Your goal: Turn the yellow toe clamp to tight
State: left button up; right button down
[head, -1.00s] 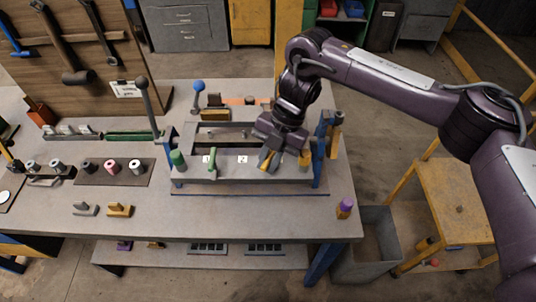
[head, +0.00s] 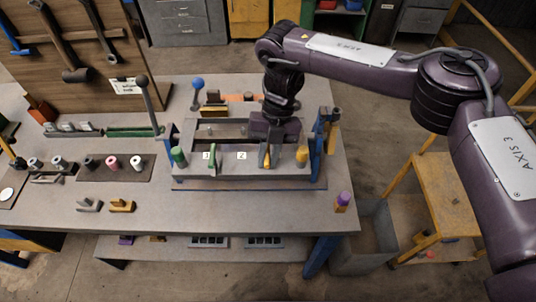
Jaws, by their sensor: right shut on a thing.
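The yellow toe clamp (head: 267,164) sits on the front rail of the grey fixture (head: 235,169), right of the label marked 2. My right gripper (head: 265,153) reaches down over it from behind and is shut on it, hiding its rear part. The visible yellow tip points toward the front edge of the table. A green toe clamp (head: 212,158) stands on the same rail to the left. My left gripper is not in view.
A green knob (head: 179,156) and a yellow knob (head: 301,155) stand at the rail's ends. Blue posts (head: 316,160) flank the fixture. A purple-topped peg (head: 343,200) stands at the table's right corner. The tabletop in front is mostly clear.

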jog(key=shift+w+a+r, duration=0.1)
jog(key=shift+w, duration=0.05)
jog(key=c, duration=1.4)
grip_release()
jog(key=shift+o, duration=0.2)
jog(key=b+v, duration=0.1)
jog(key=v, duration=0.6)
jog(key=shift+r, duration=0.3)
jog(key=shift+w, duration=0.15)
